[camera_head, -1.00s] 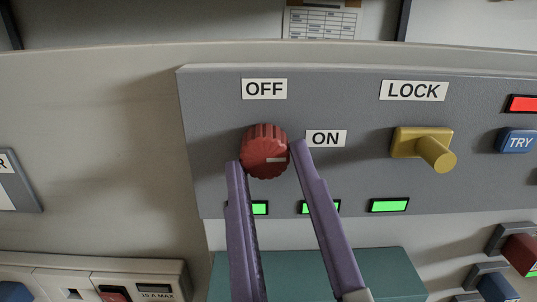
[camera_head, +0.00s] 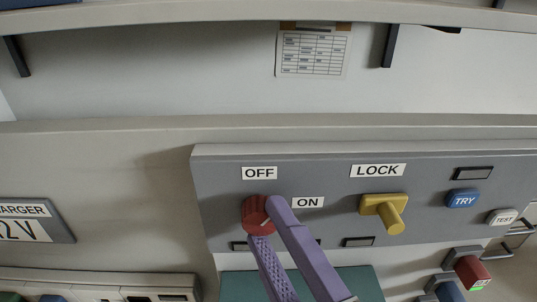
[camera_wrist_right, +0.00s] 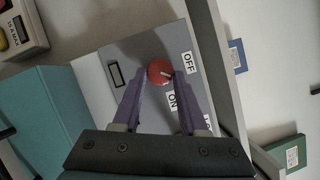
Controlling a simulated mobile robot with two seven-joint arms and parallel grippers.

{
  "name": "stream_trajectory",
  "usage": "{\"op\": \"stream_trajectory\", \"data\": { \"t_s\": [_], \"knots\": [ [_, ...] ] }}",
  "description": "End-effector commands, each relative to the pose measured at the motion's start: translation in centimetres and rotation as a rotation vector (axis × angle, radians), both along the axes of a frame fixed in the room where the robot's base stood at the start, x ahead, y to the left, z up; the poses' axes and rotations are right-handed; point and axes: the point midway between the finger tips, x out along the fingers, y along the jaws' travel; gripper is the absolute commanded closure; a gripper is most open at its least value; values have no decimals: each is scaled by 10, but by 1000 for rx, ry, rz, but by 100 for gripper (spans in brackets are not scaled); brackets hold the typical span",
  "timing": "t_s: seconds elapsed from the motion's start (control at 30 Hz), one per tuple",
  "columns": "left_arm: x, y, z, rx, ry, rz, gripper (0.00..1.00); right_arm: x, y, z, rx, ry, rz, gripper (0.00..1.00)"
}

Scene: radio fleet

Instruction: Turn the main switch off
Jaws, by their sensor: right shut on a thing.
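The main switch is a red round knob (camera_head: 254,214) on the grey panel, below the OFF label (camera_head: 259,173) and left of the ON label (camera_head: 308,202). My right gripper (camera_head: 264,220) is shut on the knob, with its purple fingers on opposite sides. In the right wrist view the knob (camera_wrist_right: 159,72) sits between the fingertips (camera_wrist_right: 160,76). Its white mark points roughly between OFF and ON; part of the knob is hidden in the head view. The indicator windows, such as the one at upper right (camera_head: 474,173), are dark. My left gripper is out of view.
A yellow LOCK handle (camera_head: 384,210) sticks out right of the knob. Blue TRY (camera_head: 462,198) and white TEST (camera_head: 501,217) buttons are farther right. A ledge (camera_head: 350,130) runs above the panel (camera_head: 330,225), and a teal box (camera_head: 363,280) is below.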

Motion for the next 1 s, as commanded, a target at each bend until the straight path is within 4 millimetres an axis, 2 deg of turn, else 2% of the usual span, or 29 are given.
{"op": "stream_trajectory", "data": {
  "t_s": [0.03,0.1,0.5,0.7,1.0],
  "knots": [
    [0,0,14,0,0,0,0,0,0,8,-44,2,0,100],
    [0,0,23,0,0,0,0,0,0,8,-111,2,1,100],
    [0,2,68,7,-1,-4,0,0,0,11,-454,3,0,100],
    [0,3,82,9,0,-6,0,0,0,11,-572,2,0,100],
    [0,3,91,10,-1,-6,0,0,1,9,-661,3,1,100]
  ]
}}
